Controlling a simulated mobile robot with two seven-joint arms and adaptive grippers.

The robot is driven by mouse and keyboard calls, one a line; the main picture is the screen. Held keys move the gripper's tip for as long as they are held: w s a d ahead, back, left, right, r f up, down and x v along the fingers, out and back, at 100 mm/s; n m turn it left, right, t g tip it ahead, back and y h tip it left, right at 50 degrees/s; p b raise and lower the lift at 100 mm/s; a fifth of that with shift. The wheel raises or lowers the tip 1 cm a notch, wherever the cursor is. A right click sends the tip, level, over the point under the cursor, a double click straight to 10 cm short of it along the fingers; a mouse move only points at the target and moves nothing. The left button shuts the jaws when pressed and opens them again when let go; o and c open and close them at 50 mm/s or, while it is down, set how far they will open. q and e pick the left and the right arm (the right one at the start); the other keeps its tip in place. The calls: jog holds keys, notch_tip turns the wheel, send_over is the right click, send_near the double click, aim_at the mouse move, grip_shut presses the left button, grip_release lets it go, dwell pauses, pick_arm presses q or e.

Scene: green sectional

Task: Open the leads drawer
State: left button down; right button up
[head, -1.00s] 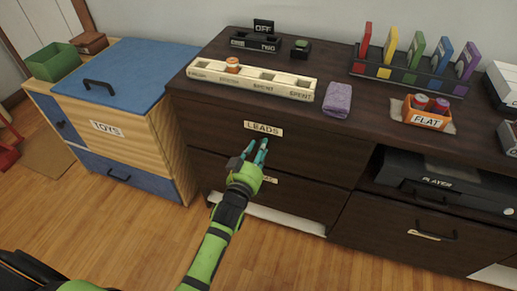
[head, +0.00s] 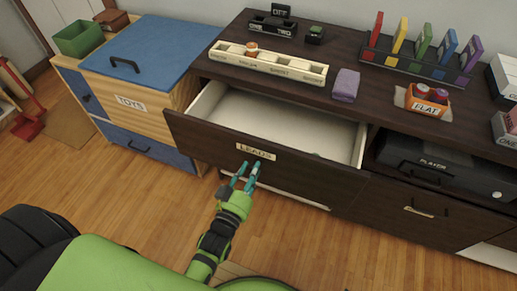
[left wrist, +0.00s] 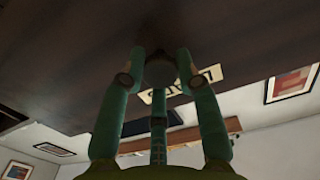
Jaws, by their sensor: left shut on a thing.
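The leads drawer (head: 190,129) is dark brown with a cream label reading LEADS (head: 256,152), and it is pulled well out of the cabinet. My right gripper is not in view.
A toy chest (head: 145,95) stands close on the left. Wooden floor (head: 130,180) lies clear in front.

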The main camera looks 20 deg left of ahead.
pick_arm(q)
jog(key=shift+s+a+r+p, duration=0.1)
jog(key=shift+s+r+p, duration=0.15)
jog(key=shift+s, duration=0.35)
jog(key=shift+s+r+p, duration=0.1)
jog(key=shift+s+r, duration=0.15)
jog(key=shift+s, duration=0.3)
jog(key=s+p, duration=0.2)
jog(key=s, duration=0.5)
jog(key=shift+s+a+f, duration=0.15)
jog(key=shift+s, duration=0.1)
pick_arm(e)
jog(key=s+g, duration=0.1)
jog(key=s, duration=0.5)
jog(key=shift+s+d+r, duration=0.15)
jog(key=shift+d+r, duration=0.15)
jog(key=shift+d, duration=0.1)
pick_arm(q)
jog(key=c, duration=0.9)
grip_release()
jog(key=s, duration=1.2)
jog(key=shift+s+a+f, duration=0.1)
jog(key=shift+a+f, duration=0.05)
jog(key=shift+a, duration=0.05)
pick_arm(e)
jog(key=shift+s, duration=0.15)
